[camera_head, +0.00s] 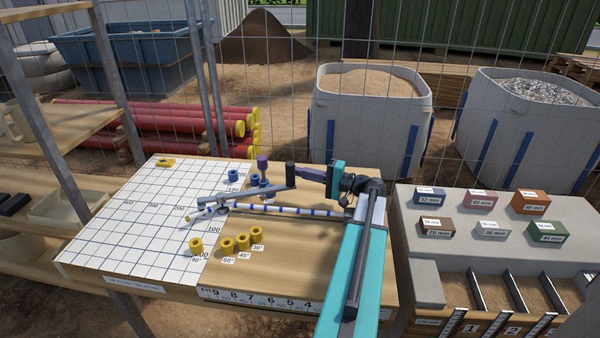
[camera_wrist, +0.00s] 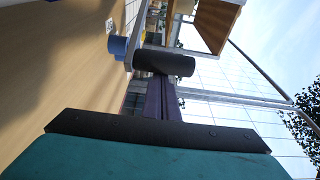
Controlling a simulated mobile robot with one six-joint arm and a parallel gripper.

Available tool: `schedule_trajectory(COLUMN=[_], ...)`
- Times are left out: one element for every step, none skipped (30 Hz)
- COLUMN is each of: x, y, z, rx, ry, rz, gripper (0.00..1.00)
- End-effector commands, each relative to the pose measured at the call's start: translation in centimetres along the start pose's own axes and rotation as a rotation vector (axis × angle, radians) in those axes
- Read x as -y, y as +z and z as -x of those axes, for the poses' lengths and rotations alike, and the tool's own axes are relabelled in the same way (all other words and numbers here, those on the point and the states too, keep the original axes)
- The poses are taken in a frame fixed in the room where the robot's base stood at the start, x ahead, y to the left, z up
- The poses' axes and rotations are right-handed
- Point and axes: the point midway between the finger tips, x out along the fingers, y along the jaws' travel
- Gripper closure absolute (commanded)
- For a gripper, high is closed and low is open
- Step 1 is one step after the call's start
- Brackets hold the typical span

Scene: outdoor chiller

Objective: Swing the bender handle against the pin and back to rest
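The bender handle (camera_head: 255,192) is a grey bar above the bending board, reaching right from the bender head near the board's middle. Its dark upright grip (camera_head: 290,175) is at the right end and shows as a dark cylinder in the wrist view (camera_wrist: 164,63). My gripper (camera_head: 303,173) is right of the grip, its purple fingers close together, tips at or touching the grip. They do not appear to wrap around it. A purple post (camera_head: 262,163) stands behind the handle. Which pin is the stop is unclear. A blue-banded tube (camera_head: 290,210) lies in front of the handle.
Yellow pegs (camera_head: 242,242) marked with angles stand at the board's front. Blue pegs (camera_head: 233,177) stand behind the handle. A white grid sheet (camera_head: 130,225) covers the left side. Right of the board, a grey bench (camera_head: 480,250) carries several labelled blocks. A rack post (camera_head: 60,155) rises at left.

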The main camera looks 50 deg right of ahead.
Motion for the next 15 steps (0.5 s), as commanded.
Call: schedule_trajectory(x=[0.0,0.0,0.0,0.0,0.0,0.0,0.0,0.0,-0.1,-0.1,-0.1,-0.1,-0.1,-0.1,-0.1], y=[0.0,-0.1,-0.1,-0.2,-0.3,-0.4,-0.5,-0.7,-0.9,-1.1,-1.3,-1.6,-1.8,-2.1,-2.3], z=[0.0,0.0,0.0,0.0,0.0,-0.1,-0.1,-0.1,-0.1,-0.2,-0.2,-0.2,-0.3,-0.3,-0.3], rx=[0.0,0.0,0.0,0.0,0.0,0.0,0.0,0.0,0.001,0.001,0.001,0.001,0.002,0.002,0.002], ry=[0.0,0.0,0.0,0.0,0.0,0.0,0.0,0.0,0.0,0.0,0.0,0.0,0.0,0.0,0.0], rz=[0.0,0.0,0.0,0.0,0.0,0.0,0.0,0.0,0.001,0.001,0.001,0.001,0.001,0.001,0.001], gripper=[1.0,1.0,1.0,1.0,1.0,1.0,1.0,1.0,1.0,1.0,1.0,1.0,1.0,1.0,1.0])
